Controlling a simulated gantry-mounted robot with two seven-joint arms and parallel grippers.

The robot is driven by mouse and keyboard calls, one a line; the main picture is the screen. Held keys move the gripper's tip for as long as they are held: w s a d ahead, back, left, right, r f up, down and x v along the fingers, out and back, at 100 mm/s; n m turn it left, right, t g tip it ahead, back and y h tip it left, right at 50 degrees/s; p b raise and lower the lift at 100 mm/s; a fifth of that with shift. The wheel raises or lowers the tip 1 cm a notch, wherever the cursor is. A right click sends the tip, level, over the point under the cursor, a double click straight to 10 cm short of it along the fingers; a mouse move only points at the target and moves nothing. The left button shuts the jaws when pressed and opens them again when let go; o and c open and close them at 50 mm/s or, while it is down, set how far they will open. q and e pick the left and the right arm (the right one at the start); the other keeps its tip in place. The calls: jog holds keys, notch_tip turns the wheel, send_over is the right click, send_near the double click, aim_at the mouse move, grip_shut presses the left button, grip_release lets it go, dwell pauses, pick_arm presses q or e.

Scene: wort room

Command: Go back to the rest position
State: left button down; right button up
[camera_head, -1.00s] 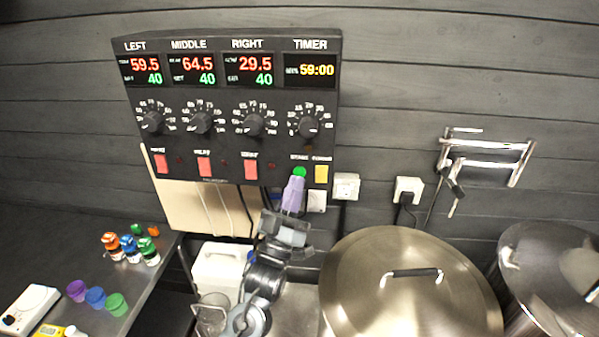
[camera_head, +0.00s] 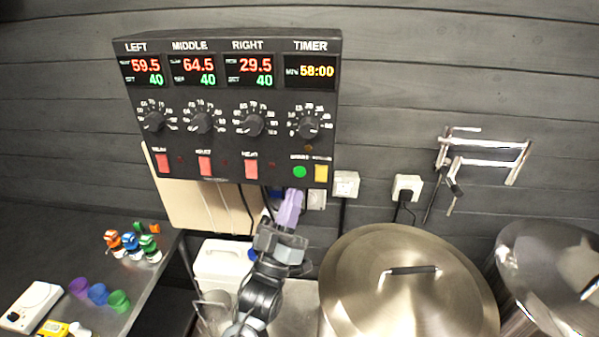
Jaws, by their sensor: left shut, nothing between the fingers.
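My left gripper (camera_head: 290,203) has lilac fingers and is shut with nothing between them. It is just below the lower edge of the control panel (camera_head: 228,146), under the green button (camera_head: 300,171) and apart from it. My left arm reaches up to it from the bottom of the picture. The timer display (camera_head: 309,71) reads 58:00. My right gripper is not in view.
A large lidded pot (camera_head: 405,290) stands right of my left arm, with a second steel pot (camera_head: 550,275) beyond it. A white canister (camera_head: 222,265) is close on the left. Small bottles (camera_head: 132,242) and coloured cups (camera_head: 98,293) stand on the left table.

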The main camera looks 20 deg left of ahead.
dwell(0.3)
pick_arm(q)
jog(key=s+a+f+n+g+y+p, duration=0.1)
jog(key=s+f+g+p, duration=0.25)
jog(key=f, duration=0.35)
jog(key=s+a+f+g+p, duration=0.1)
jog(key=s+f+g+p, duration=0.1)
jog(key=s+f+p, duration=0.3)
jog(key=s+f+m+g, duration=0.2)
jog(key=s+f+g, duration=0.2)
jog(key=s, duration=0.3)
jog(key=s+a+f+m+g, duration=0.1)
jog(key=s+f+m+g, duration=0.1)
jog(key=s+f+g, duration=0.3)
jog(key=s+f+m+g+p, duration=0.1)
jog(key=s+f+g, duration=0.4)
jog(key=s+g, duration=0.3)
jog(key=shift+s+a+m+y, duration=0.3)
jog(key=shift+s+a+m, duration=0.1)
jog(key=shift+s, duration=0.8)
